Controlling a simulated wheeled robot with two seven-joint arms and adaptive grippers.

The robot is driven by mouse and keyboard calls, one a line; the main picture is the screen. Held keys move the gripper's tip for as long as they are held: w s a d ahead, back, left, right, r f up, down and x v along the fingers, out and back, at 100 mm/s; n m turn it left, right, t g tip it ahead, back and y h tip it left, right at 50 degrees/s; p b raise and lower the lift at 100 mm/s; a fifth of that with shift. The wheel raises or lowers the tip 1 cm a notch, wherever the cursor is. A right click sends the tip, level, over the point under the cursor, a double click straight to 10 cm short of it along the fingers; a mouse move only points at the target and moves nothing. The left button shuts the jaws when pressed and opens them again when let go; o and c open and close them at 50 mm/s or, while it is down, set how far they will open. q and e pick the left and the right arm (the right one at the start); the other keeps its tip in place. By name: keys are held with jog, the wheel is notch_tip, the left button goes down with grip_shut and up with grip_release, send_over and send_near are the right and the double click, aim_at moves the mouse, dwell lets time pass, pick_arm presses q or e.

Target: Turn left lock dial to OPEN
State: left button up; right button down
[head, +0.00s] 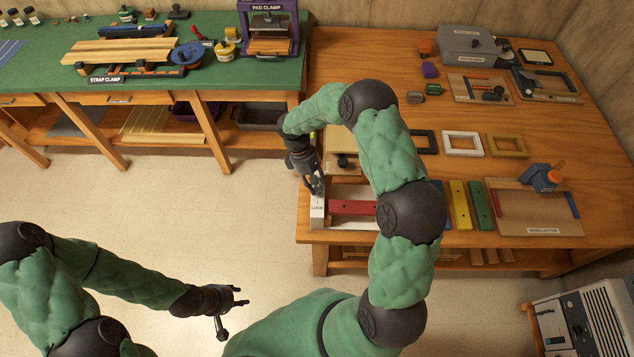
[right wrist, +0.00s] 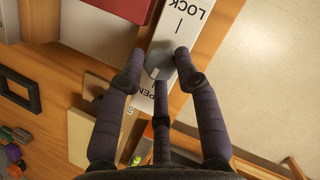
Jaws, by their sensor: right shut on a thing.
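The left lock is a white block (head: 317,211) at the left end of a fixture with a red bar (head: 353,207), near the table's front left corner. In the right wrist view its white face (right wrist: 196,22) reads LOCK at the top and part of OPEN lower down. A grey dial (right wrist: 160,60) sits between the two words. My right gripper (right wrist: 158,66) is shut on the dial, with fingers on both sides of it; its pointing direction is unclear. In the head view my right gripper (head: 316,186) is over the block. My left gripper (head: 234,306) is open and empty above the floor.
Yellow (head: 460,205) and green (head: 480,205) bars and a board with a blue clamp (head: 540,178) lie right of the fixture. Several small frames (head: 462,144) lie behind it. My right arm hides the fixture's right end. The floor at left is clear.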

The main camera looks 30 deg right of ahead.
jog(key=shift+w+a+n, duration=0.15)
jog(key=shift+a+n, duration=0.1)
jog(key=shift+n, duration=0.35)
jog(key=shift+n+h, duration=0.3)
jog(key=c, duration=1.1)
grip_release()
jog(key=shift+c, duration=0.2)
jog(key=shift+o, duration=1)
jog(key=shift+a, duration=0.15)
jog(key=shift+r, duration=0.1)
jog(key=v, duration=1.1)
jog(key=shift+r, duration=0.35)
jog(key=shift+f, duration=0.1)
